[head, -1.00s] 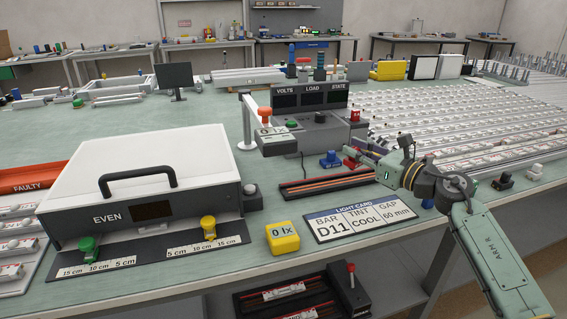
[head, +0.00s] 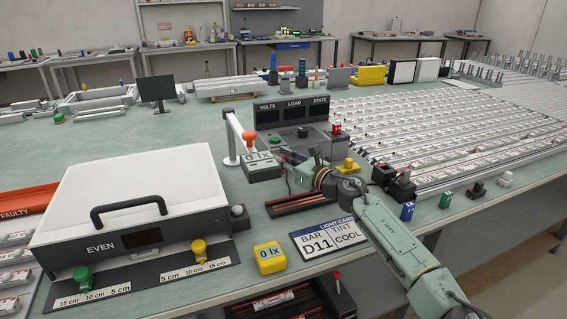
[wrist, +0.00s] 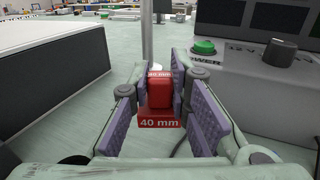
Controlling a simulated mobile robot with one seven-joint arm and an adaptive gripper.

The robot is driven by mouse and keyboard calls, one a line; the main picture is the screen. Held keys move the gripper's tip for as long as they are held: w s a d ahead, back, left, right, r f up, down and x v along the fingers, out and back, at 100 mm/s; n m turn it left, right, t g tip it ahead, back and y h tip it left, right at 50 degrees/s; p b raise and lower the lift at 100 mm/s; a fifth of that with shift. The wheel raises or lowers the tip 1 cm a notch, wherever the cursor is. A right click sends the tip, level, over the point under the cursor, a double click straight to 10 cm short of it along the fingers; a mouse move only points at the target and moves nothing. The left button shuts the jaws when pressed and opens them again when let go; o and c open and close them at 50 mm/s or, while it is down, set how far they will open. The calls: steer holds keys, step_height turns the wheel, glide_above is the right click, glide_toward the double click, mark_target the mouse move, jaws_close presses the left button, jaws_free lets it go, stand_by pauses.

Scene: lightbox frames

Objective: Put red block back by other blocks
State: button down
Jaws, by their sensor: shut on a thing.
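The red block (wrist: 160,92), marked 40 mm on its wider base, is between the purple pads of my gripper (wrist: 160,100) in the wrist view. The pads are shut on it and it stands upright. In the head view my gripper (head: 297,158) is in front of the grey console; the red block cannot be made out there. A yellow block (head: 347,167) and a black block (head: 384,175) stand right of my gripper. A blue block (head: 407,211) and a green block (head: 445,200) stand near the table's front edge.
The console (head: 303,140) with a green button (wrist: 204,47) is close on the right in the wrist view. The white-lidded box (head: 135,190) is on the left.

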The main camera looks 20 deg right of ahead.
mark_target(286, 171)
step_height(286, 171, down, 3)
steer(key=shift+r+p, duration=0.1)
steer(key=shift+p, duration=0.4)
steer(key=shift+f+b, duration=0.4)
steer(key=shift+b, duration=0.15)
steer(key=shift+f+b, duration=0.25)
steer(key=shift+b, duration=0.05)
steer(key=c, duration=1.5)
jaws_free()
steer(key=shift+s+f, duration=0.1)
steer(key=shift+f, duration=0.05)
